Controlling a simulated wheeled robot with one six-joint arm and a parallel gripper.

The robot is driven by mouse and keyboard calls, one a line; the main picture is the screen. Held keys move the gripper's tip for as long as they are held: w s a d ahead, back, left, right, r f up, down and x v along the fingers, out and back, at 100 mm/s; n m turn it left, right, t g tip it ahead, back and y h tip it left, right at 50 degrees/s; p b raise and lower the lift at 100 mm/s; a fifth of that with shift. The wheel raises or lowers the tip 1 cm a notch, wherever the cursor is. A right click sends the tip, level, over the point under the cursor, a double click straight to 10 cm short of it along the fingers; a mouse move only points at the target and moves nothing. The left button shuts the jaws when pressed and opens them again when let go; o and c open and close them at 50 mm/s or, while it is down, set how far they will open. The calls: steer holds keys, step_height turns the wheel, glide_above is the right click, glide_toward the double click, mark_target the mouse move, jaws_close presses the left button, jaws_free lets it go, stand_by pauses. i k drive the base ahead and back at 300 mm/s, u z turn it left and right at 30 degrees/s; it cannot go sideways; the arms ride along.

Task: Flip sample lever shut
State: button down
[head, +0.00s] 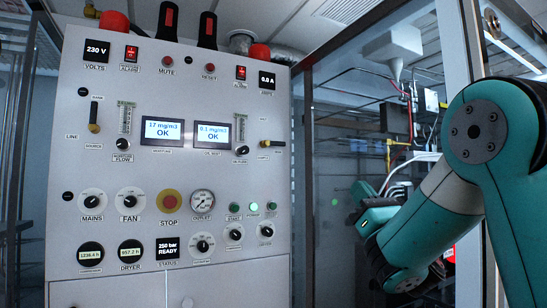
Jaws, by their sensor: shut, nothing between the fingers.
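A small lever (274,143) sits near the right edge of the grey panel (75,190), right of the display screens. It lies about level, and the tiny labels beside it are too small to read surely. I cannot read the word sample on either. My gripper (367,220), at the end of the teal arm, is right of the panel and well apart from both levers. It is shut and empty; its fingertips are hard to make out.
Between the levers are two flow gauges (126,118) and two lit screens (163,130). Below are knobs, a red STOP button (169,202) and a dial gauge (203,202). A metal frame post (303,170) stands just right of the panel, with pipework behind my arm.

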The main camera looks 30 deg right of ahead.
mark_target(268, 142)
steer(key=i, duration=0.85)
